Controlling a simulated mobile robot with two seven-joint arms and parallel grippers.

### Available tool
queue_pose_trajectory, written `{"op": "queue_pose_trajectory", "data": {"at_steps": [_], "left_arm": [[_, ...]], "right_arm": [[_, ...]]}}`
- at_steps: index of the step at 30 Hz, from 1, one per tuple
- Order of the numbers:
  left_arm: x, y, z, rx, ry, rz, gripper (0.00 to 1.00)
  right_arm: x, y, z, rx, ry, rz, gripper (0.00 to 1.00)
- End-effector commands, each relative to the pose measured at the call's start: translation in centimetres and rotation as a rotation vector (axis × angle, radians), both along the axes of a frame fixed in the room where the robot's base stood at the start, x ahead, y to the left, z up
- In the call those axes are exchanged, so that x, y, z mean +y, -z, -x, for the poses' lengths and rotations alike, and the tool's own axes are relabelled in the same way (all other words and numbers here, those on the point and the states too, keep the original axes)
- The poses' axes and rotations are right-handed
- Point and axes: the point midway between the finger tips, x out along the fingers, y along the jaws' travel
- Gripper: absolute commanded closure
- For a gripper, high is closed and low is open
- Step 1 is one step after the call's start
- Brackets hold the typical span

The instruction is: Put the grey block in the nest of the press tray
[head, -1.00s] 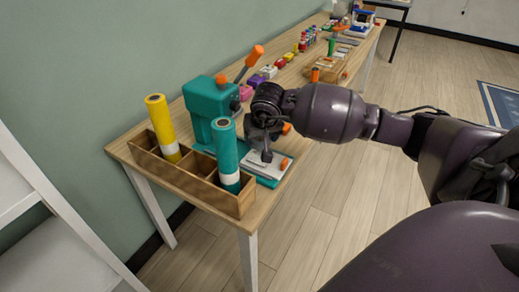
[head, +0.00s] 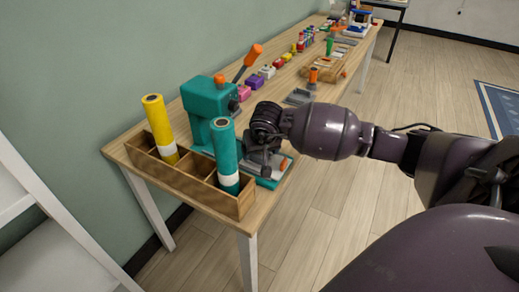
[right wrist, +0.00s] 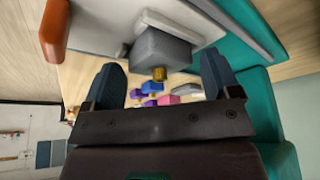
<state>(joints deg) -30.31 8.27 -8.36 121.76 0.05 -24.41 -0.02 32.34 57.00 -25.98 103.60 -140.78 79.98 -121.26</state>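The teal press (head: 203,100) stands on the table behind the rack. Its press tray (head: 268,183) sticks out at the table's front edge, partly hidden by my right gripper (head: 262,158). In the right wrist view, the grey block (right wrist: 162,47) with a brass knob is on the pale tray plate (right wrist: 100,25), against a raised white edge. Whether it sits fully down in the nest cannot be told. My right gripper (right wrist: 160,80) is open there, its fingers spread to either side of the knob, with gaps to the block. My left gripper is out of view.
A wooden rack (head: 225,202) holding a yellow roll (head: 160,125) and a teal roll (head: 226,155) stands close to the left of the tray. An orange handle (right wrist: 54,30) is on the tray. A grey fixture (head: 299,97) and small coloured blocks lie farther back.

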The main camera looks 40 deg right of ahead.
Motion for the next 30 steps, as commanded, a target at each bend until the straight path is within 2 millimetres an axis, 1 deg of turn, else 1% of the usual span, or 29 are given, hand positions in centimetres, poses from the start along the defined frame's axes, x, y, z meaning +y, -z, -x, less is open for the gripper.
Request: {"op": "queue_pose_trajectory", "data": {"at_steps": [1,2,9,14,17,21,27,30], "left_arm": [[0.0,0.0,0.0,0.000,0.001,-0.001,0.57],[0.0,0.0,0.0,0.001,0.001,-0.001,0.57],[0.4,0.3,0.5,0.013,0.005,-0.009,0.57],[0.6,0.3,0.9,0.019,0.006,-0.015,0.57],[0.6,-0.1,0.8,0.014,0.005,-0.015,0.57],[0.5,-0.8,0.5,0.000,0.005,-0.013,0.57],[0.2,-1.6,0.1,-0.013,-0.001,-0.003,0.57],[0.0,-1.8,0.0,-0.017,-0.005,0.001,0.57]], "right_arm": [[0.0,0.0,0.0,0.000,0.000,0.000,0.09],[0.0,0.0,0.0,0.000,0.000,-0.001,0.07],[0.0,0.0,0.0,0.000,0.000,-0.001,0.07],[0.1,-1.0,0.1,-0.004,-0.002,0.000,0.07],[0.3,-2.4,0.6,-0.006,-0.002,0.001,0.07],[0.6,-5.0,1.5,-0.008,-0.003,0.002,0.07],[1.2,-8.4,2.9,-0.006,-0.002,0.001,0.07],[1.4,-9.7,3.5,-0.004,-0.001,0.000,0.07]]}}
